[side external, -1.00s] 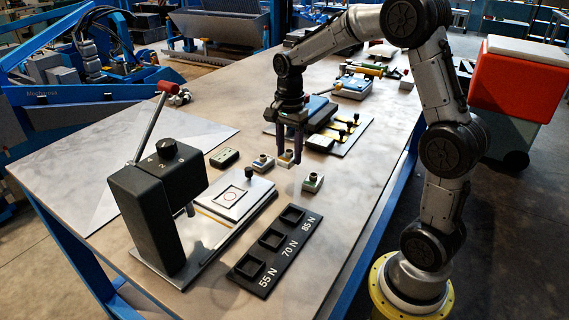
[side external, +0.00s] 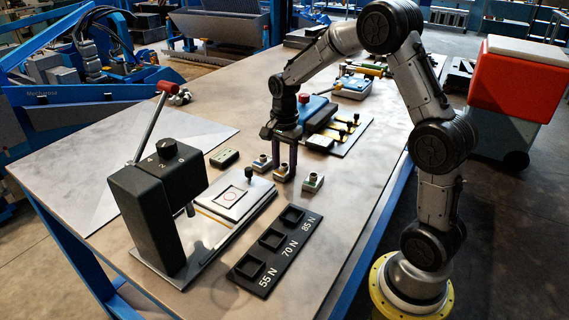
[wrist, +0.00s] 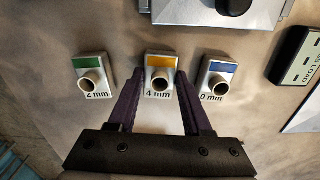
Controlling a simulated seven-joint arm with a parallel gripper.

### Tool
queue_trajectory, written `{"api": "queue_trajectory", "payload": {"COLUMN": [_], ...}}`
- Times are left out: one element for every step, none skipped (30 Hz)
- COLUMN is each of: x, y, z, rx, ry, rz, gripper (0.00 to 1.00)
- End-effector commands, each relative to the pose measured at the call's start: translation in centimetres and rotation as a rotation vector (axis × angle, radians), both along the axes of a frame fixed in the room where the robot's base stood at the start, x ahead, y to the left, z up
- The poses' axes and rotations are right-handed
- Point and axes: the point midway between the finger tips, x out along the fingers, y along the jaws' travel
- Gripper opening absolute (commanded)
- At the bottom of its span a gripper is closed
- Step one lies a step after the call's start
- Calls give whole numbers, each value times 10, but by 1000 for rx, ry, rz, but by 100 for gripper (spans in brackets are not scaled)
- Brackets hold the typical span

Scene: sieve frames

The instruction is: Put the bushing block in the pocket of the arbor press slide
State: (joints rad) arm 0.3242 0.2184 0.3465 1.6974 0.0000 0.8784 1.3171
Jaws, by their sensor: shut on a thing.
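My gripper (side external: 284,178) points down with its fingers on either side of the yellow-labelled "4 mm" bushing block (wrist: 161,75), shut on it. In the wrist view, my gripper (wrist: 160,98) has the block between its fingertips, round bushing facing up. The block is at or close to the table; the fingers mostly hide it in the side view. A green-labelled block (wrist: 92,75) marked "2 mm" and a blue-labelled block (wrist: 217,78), its number partly covered, stand on either side, apart from the fingers.
A black tray (side external: 262,270) with square recesses marked 55 N, 70 N and 85 N lies in front of the blocks. A small dark box (side external: 224,158) lies behind the slide. A board with yellow parts (side external: 345,132) is further back. Bare table surrounds the blocks.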

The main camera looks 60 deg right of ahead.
Motion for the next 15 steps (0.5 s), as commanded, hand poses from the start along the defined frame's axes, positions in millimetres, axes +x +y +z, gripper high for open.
{"api": "queue_trajectory", "payload": {"x": [0, 0, 0, 0, 0, 0, 0, 0, 0, 0, 0, 0, 0, 0, 0], "y": [0, 0, 0, 0, 0, 0, 0, 0, 0, 0, 0, 0, 0, 0, 0], "z": [-1, -1, -1, -1, -1, -1, -1, -1, -1, -1, -1, -1, -1, -1, -1], "rx": [0, 0, 0, 0, 0, 0, 0, 0, 0, 0, 0, 0, 0, 0, 0], "ry": [-2, 0, 0, 0, 1, 1, 1, 1, 1, 1, 1, 1, 1, 1, 1], "rz": [0, 0, 0, 0, 0, 0, 0, 0, 0, 0, 0, 0, 0, 0, 0], "gripper": [0, 55, 62, 67, 73, 79, 79, 79, 79, 79, 79, 79, 79, 79, 79]}}
